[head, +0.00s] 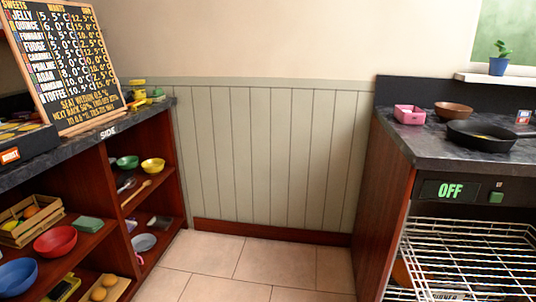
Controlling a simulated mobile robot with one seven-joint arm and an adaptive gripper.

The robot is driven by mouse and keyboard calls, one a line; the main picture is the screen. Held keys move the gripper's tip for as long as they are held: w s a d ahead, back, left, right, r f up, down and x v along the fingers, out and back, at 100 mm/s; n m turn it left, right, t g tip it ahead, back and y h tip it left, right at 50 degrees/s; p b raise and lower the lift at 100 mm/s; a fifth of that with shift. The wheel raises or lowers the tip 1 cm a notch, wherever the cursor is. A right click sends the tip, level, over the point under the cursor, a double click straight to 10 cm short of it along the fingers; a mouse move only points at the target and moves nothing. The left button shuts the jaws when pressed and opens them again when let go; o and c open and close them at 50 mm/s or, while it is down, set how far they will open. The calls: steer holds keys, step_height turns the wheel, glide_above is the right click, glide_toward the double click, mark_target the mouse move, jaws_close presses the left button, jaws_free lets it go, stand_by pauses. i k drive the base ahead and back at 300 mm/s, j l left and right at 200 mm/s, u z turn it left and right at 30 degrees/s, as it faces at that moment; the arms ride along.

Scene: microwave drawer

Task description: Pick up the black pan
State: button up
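A black pan (481,137) sits on the dark stone counter at the right, above the unit with the "OFF" display.
A pink basket (409,115) and a brown bowl (453,111) stand behind the pan on the right counter (430,147). Below is a white wire rack (470,250). Shelves with bowls and a wooden crate (31,222) line the left. The tiled floor (245,262) between is clear.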

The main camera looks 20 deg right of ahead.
mark_target(484, 136)
steer(key=i+z, duration=0.15)
steer(key=z, duration=0.35)
steer(key=i+z, duration=0.2)
steer(key=z, duration=0.25)
steer(key=i+j+z, duration=0.15)
steer(key=z, duration=0.35)
steer(key=i+j+z, duration=0.25)
steer(key=z, duration=0.2)
steer(key=i+j+z, duration=0.3)
steer(key=z, duration=0.2)
